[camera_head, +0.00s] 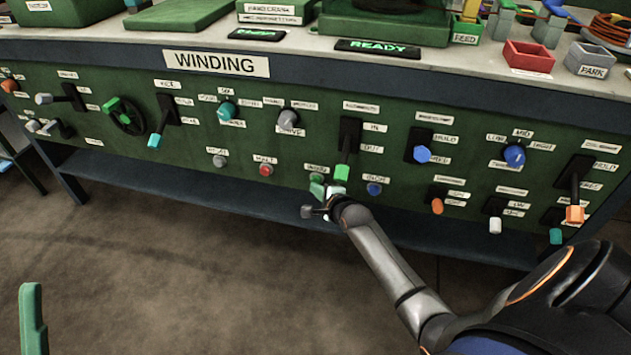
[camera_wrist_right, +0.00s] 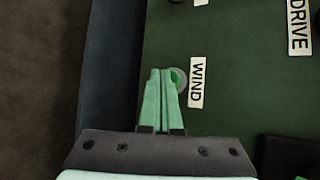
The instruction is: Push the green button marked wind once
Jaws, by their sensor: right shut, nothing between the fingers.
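The green wind button (camera_wrist_right: 180,78) shows in the right wrist view, partly hidden behind my fingertips, beside its white WIND label (camera_wrist_right: 197,83). My right gripper (camera_wrist_right: 160,72) is shut and empty, its two green fingers together, tips at the button's edge. I cannot tell whether they touch it. In the head view my right gripper (camera_head: 318,187) is at the panel's lower middle, just below a small label (camera_head: 317,169), and I cannot make out the button apart from the green fingers. A green finger of my left gripper (camera_head: 33,318) shows at the lower left.
The green panel (camera_head: 300,150) under the WINDING sign (camera_head: 216,64) carries several controls. Close to my right gripper are a green-tipped lever (camera_head: 341,172), a blue button (camera_head: 374,189) and a red button (camera_head: 266,170). Open floor (camera_head: 170,260) lies in front.

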